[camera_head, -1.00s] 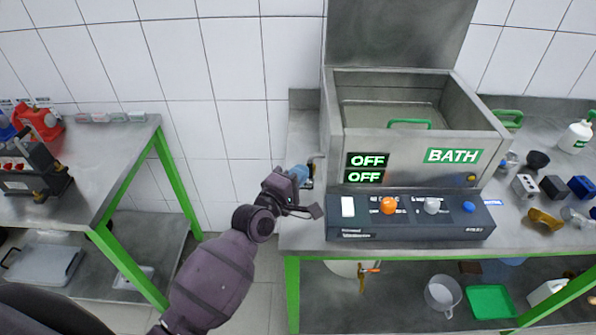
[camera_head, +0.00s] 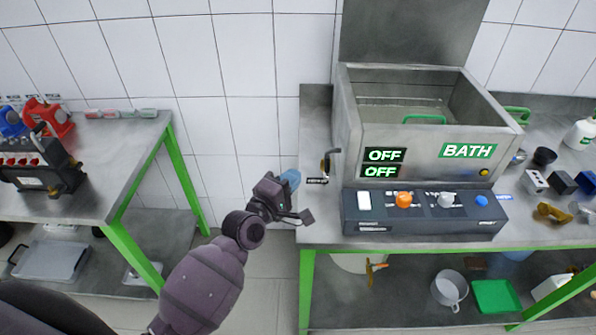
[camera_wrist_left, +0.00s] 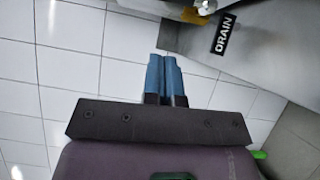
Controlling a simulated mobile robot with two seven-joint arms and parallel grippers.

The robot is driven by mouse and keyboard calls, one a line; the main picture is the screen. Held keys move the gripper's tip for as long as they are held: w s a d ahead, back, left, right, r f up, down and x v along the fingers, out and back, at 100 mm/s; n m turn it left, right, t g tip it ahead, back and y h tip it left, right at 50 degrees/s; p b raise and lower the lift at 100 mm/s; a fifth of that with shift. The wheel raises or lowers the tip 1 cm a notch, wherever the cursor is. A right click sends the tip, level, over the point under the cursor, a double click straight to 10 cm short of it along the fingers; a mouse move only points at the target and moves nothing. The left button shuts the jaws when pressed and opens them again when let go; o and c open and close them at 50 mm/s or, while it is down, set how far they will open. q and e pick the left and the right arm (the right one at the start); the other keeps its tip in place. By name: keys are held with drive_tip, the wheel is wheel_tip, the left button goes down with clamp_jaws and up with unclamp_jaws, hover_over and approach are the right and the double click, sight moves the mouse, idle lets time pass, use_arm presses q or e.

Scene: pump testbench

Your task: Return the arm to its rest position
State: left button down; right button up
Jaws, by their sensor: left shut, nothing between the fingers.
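My left arm comes in from the lower left in the head view. Its left gripper (camera_head: 291,178) has blue fingers and is held in the air just left of the bath bench's left edge. In the left wrist view the two blue fingers (camera_wrist_left: 166,78) are together with nothing between them. The grey metal bath (camera_head: 430,125) with its open lid stands on the bench to the right. Its two displays both read OFF. My right gripper is in neither view.
A control box (camera_head: 425,212) with knobs stands before the bath. A DRAIN label (camera_wrist_left: 222,35) and a valve lie near the fingers. A second table (camera_head: 95,190) with red and blue devices is at left. Between the tables is a gap of floor and tiled wall.

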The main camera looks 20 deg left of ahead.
use_arm(q)
drive_tip(key=v, duration=0.7)
drive_tip(key=shift+d, duration=0.15)
drive_tip(key=shift+m, duration=0.3)
drive_tip(key=s+a+f+m+g+y, duration=0.2)
drive_tip(key=s+a+f+m+y, duration=0.1)
drive_tip(key=s+f+m, duration=0.4)
drive_tip(key=s+a+f+m+g+y, duration=0.2)
drive_tip(key=s+a+f+m, duration=0.3)
drive_tip(key=s+f+m, duration=0.3)
wheel_tip(320, 180, down, 2)
drive_tip(key=shift+s+a+f+m+g+y, duration=0.1)
drive_tip(key=shift+s+a+m+g+y, duration=0.25)
drive_tip(key=shift+s+g, duration=0.45)
